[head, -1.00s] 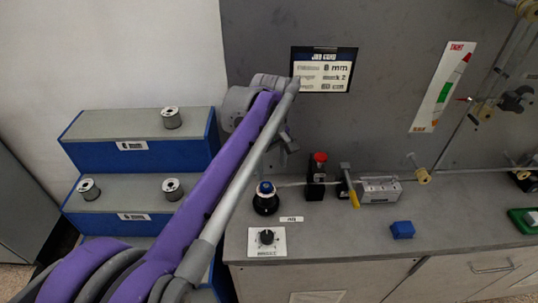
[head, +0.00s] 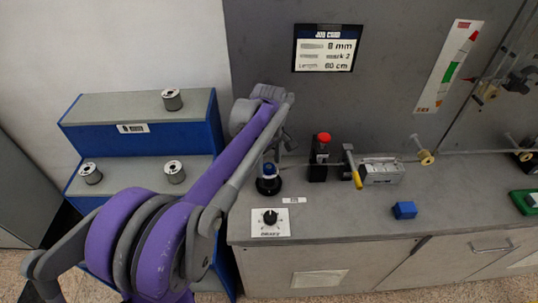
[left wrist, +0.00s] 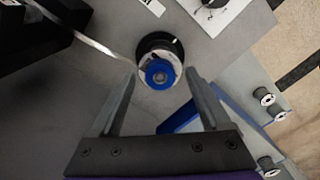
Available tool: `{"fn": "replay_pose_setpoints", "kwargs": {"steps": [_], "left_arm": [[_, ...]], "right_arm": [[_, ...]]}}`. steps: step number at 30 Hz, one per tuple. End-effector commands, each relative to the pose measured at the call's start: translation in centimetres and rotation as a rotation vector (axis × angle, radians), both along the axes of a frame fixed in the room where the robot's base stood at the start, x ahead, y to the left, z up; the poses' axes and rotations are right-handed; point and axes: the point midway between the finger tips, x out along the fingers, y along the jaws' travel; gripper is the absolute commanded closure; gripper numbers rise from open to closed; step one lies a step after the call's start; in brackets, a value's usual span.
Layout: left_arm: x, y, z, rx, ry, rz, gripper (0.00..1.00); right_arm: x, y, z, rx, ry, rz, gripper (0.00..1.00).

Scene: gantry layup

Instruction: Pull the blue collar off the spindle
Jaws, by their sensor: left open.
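The blue collar (head: 269,169) sits on top of the dark-based spindle (head: 268,186) near the left end of the bench. In the left wrist view the blue collar (left wrist: 160,74) is a ring seen from above, with a silver centre and a pale body below it. My left gripper (left wrist: 160,76) is open, its two fingers on either side of the collar in that view, with gaps on both sides. In the head view my left gripper (head: 279,143) is above the spindle, its fingers hard to make out. My right gripper is not in view.
A red-topped black block (head: 319,160) and a grey device with a yellow-handled lever (head: 382,173) stand right of the spindle. A dial plate (head: 268,222) lies in front. Blue steps (head: 140,147) hold several spools.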

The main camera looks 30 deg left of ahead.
Motion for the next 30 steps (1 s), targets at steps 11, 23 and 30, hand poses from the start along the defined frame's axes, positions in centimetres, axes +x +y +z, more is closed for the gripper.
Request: {"fn": "replay_pose_setpoints", "kwargs": {"steps": [11, 23, 30], "left_arm": [[0.01, 0.0, -0.35, 0.0, 0.0, 0.0, 0.26], [0.0, 0.0, -0.33, 0.0, 0.0, 0.0, 0.98], [0.0, 0.0, -0.32, 0.0, 0.0, 0.0, 0.84]], "right_arm": [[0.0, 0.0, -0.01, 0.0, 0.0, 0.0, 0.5], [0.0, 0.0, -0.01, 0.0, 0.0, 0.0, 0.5], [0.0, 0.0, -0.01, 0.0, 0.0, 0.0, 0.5]]}}
